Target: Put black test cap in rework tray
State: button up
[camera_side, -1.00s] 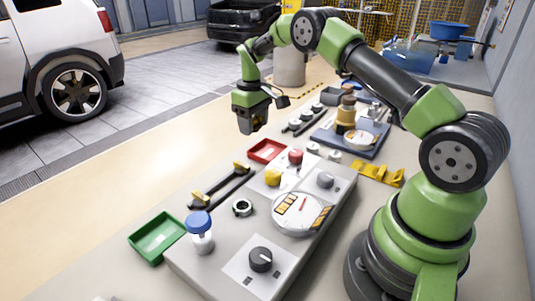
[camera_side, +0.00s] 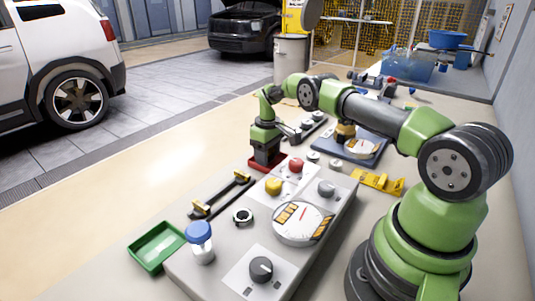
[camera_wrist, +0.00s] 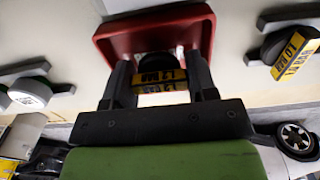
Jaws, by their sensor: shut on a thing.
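My gripper (camera_side: 266,157) is down at the small red tray (camera_side: 282,164) behind the grey control panel. In the wrist view, my gripper (camera_wrist: 157,68) points into the red tray (camera_wrist: 152,24), its fingers reaching past the near rim. It is shut on a dark cap with a yellow label (camera_wrist: 158,76), which appears to be the black test cap. The cap is inside or just over the tray; its contact with the tray floor is hidden. In the side view the fingers and tray hide the cap.
The grey panel has a red button (camera_side: 296,165), a yellow button (camera_side: 273,186) and a white dial (camera_side: 303,222). A green tray (camera_side: 155,246) and a blue-lidded bottle (camera_side: 200,241) are at front left. Another yellow-labelled black part (camera_wrist: 290,45) lies right of the tray.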

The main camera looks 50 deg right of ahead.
jog(key=shift+f, duration=0.2)
jog(key=o, duration=0.5)
jog(key=shift+r, duration=0.1)
